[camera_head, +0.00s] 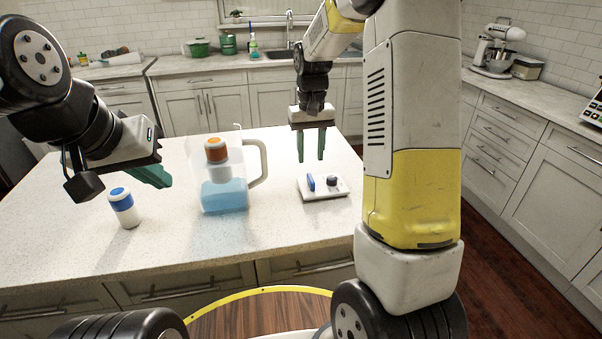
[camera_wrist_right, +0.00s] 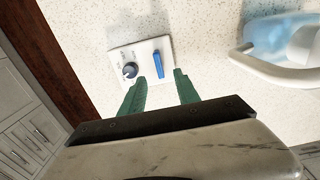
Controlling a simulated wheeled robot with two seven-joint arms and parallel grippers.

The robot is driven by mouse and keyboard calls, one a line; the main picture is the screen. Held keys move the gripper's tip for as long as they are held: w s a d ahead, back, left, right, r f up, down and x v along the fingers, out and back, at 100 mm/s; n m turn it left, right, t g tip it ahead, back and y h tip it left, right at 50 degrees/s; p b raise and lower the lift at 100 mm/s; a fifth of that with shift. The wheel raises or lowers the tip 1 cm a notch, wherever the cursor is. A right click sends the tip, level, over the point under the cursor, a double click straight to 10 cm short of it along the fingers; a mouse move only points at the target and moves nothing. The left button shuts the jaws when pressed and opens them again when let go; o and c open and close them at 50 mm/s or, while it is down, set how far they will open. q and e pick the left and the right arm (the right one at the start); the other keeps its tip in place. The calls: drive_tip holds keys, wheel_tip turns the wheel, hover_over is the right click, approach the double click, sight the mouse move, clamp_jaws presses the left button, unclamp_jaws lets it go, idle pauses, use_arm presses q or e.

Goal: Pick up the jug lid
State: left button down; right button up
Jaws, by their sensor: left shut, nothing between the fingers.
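A white square plate with a blue bar and a dark round knob, which looks like the jug lid (camera_head: 331,195), lies flat on the counter right of the jug. It also shows in the right wrist view (camera_wrist_right: 144,49). The clear jug (camera_head: 224,197) has a white handle and blue contents. My right gripper (camera_head: 311,160) points down, open and empty, above the lid. In the wrist view its green fingers (camera_wrist_right: 159,76) appear near the lid's edge, with a gap in height. My left gripper (camera_head: 166,183) is shut and empty, above the counter left of the jug.
A white and blue bottle (camera_head: 124,208) stands at the left. The speckled counter (camera_head: 170,252) is otherwise clear around the lid.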

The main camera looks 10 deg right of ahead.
sight(311, 177)
wheel_tip(311, 177, down, 8)
drive_tip(key=shift+d+r, duration=0.1)
drive_tip(key=shift+r, duration=0.1)
clamp_jaws()
